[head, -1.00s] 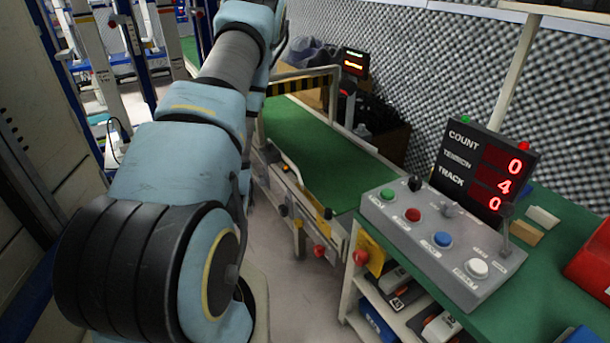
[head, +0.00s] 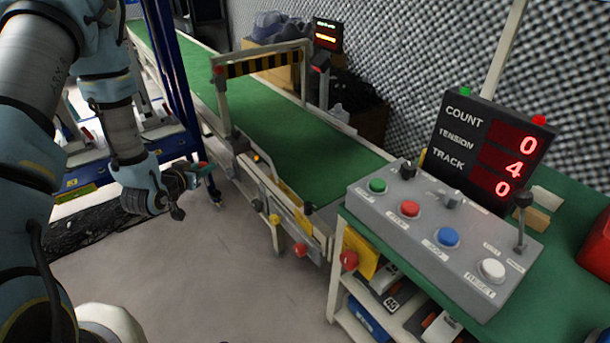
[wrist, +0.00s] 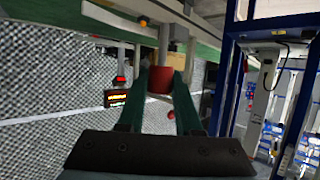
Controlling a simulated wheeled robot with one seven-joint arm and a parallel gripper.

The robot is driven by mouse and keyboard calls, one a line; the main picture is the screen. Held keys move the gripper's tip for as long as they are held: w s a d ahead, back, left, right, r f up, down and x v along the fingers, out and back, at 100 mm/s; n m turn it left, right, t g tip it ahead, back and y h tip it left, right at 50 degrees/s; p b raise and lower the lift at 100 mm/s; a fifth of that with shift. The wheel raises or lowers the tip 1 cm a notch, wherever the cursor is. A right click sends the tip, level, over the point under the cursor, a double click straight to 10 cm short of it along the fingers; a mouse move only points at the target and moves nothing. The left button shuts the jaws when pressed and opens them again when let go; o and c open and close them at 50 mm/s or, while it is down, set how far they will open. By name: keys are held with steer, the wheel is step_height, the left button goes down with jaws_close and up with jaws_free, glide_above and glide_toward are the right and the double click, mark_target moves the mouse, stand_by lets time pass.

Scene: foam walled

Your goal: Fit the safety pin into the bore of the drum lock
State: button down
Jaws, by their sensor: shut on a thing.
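My gripper (head: 201,174) hangs at the left of the head view, over the floor between the blue frame and the conveyor. In the wrist view its two green fingers (wrist: 160,88) are shut on a red piece, which I take to be the safety pin (wrist: 160,80). A pale rod shows just beyond the red piece; I cannot tell whether it belongs to the pin. In the head view the held piece is too small to make out clearly. I cannot pick out the drum lock or its bore in either view.
A green conveyor (head: 270,120) with a striped arch (head: 262,65) runs behind the gripper. A control box (head: 440,235) and a red-digit display (head: 490,150) stand on the green bench at right. A blue frame (head: 180,80) stands at left. The grey floor (head: 190,260) is open.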

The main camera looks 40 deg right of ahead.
steer(key=s+d+r+m+g+h+b, duration=0.1)
steer(key=s+d+m+g+b, duration=0.4)
steer(key=s+d+m+g, duration=0.6)
steer(key=s+d+g+h, duration=0.1)
steer(key=s+d+g, duration=0.1)
steer(key=s+d, duration=0.6)
steer(key=shift+s+d+r+m, duration=0.15)
steer(key=shift+s+d+m, duration=0.2)
steer(key=shift+d, duration=0.6)
steer(key=shift+w+a+r, duration=0.1)
steer(key=shift+a, duration=0.05)
step_height(320, 180, down, 6)
steer(key=b, duration=0.3)
steer(key=shift+p, duration=0.4)
steer(key=shift+f+b, duration=1.3)
steer(key=shift+f, duration=0.9)
